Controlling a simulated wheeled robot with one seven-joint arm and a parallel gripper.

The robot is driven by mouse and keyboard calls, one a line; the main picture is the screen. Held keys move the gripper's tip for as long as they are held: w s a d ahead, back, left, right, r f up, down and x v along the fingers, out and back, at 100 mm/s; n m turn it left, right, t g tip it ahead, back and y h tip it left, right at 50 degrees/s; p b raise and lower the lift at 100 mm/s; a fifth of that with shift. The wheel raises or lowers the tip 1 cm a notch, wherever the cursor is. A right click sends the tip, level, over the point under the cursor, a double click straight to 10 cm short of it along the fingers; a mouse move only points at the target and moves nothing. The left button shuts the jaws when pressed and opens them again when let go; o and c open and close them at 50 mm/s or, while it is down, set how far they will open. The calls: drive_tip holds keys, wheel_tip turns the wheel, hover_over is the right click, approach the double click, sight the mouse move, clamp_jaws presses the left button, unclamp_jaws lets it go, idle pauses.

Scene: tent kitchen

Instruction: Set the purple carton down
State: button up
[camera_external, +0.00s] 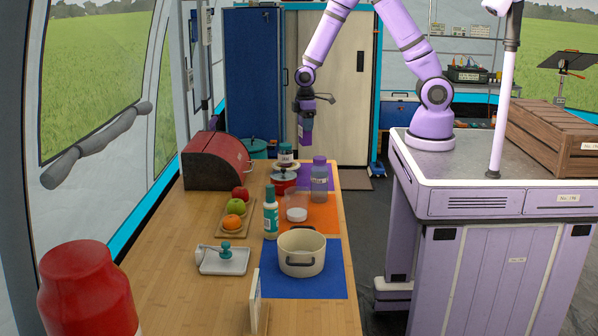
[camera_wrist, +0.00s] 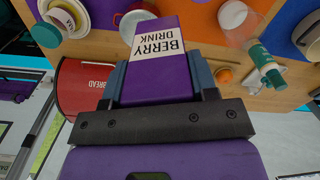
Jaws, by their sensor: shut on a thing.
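The purple carton (camera_wrist: 158,62), with a white label reading "BERRY DRINK", is held between the two fingers of my gripper (camera_wrist: 158,82) in the wrist view. In the external view the carton (camera_external: 305,131) hangs below my gripper (camera_external: 304,115), roughly upright, in the air near the far end of the wooden counter (camera_external: 160,285). A purple mat (camera_external: 318,177) lies at the counter's far right, lower than the carton. The carton's lower end and the gap beneath it are hard to judge.
A jar with a teal lid (camera_external: 286,154), a red pot (camera_external: 284,181) and a purple-lidded bottle (camera_external: 319,180) stand around the purple mat. A red bread bin (camera_external: 213,162) is at the left. A green-capped bottle (camera_external: 271,213) and a cream pot (camera_external: 301,252) stand nearer.

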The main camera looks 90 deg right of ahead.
drive_tip(key=w+a+n, duration=0.1)
drive_tip(key=a+n, duration=0.6)
drive_tip(key=a, duration=2.6)
drive_tip(key=s+a+n, duration=0.4)
drive_tip(key=s+a, duration=0.6)
drive_tip(key=a, duration=0.4)
drive_tip(key=s+a+n, duration=0.3)
drive_tip(key=s+a, duration=0.7)
drive_tip(key=a, duration=0.5)
wheel_tip(320, 180, down, 16)
drive_tip(key=r, duration=0.1)
drive_tip(key=shift+w+a+f, duration=0.95)
drive_tip(key=shift+w+a, duration=0.85)
drive_tip(key=shift+w, duration=0.1)
drive_tip(key=shift+w+a+f, duration=0.9)
drive_tip(key=shift+w+a, duration=0.9)
drive_tip(key=shift+w, duration=0.15)
drive_tip(key=shift+w+a+f, duration=0.95)
drive_tip(key=shift+w+a, duration=0.85)
drive_tip(key=shift+w, duration=0.1)
drive_tip(key=o, duration=1)
drive_tip(key=shift+f, duration=0.15)
